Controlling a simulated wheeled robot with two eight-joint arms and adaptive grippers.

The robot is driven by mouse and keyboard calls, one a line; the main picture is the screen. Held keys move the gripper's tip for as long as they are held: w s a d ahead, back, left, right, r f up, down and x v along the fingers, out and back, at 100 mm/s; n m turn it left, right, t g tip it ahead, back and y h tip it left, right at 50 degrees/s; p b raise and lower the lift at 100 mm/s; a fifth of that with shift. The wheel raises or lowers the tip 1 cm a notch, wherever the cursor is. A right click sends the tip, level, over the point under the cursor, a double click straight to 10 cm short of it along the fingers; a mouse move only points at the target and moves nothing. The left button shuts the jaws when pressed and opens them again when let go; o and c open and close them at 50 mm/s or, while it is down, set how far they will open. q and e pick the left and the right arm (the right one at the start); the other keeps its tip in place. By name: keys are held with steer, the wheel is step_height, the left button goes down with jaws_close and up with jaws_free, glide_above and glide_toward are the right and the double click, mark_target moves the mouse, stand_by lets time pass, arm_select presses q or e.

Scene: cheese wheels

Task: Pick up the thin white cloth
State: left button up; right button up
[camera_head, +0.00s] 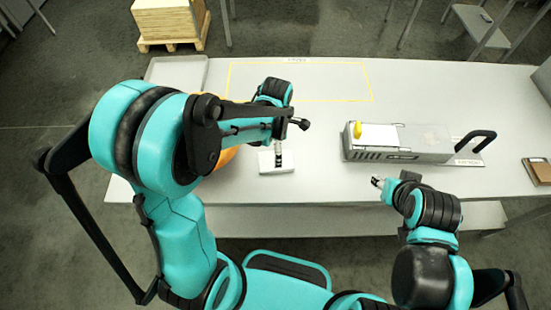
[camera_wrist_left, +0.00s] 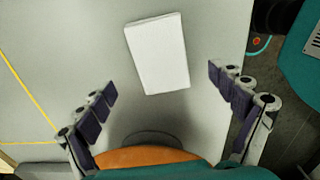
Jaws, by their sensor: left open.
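The thin white cloth (camera_head: 266,163) is a small folded rectangle lying on the grey table near its front edge. In the left wrist view the cloth (camera_wrist_left: 157,54) lies flat just beyond the fingertips, slightly tilted. My left gripper (camera_head: 278,163) is over the cloth in the head view and hides part of it. In the left wrist view its fingers (camera_wrist_left: 162,84) are spread wide, with nothing between the pads. My right gripper (camera_head: 377,183) is at the table's front edge, away from the cloth; its jaws are too small to read.
A slicer-like metal device (camera_head: 398,142) with a black handle and yellow piece stands right. A tray (camera_head: 172,68) lies back left. The yellow-outlined area (camera_head: 320,82) looks clear.

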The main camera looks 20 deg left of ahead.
mark_target(266, 160)
arm_select(q)
step_height(266, 160, down, 6)
steer(key=shift+f+b, duration=0.15)
steer(key=shift+b, duration=0.85)
steer(key=c, duration=1.1)
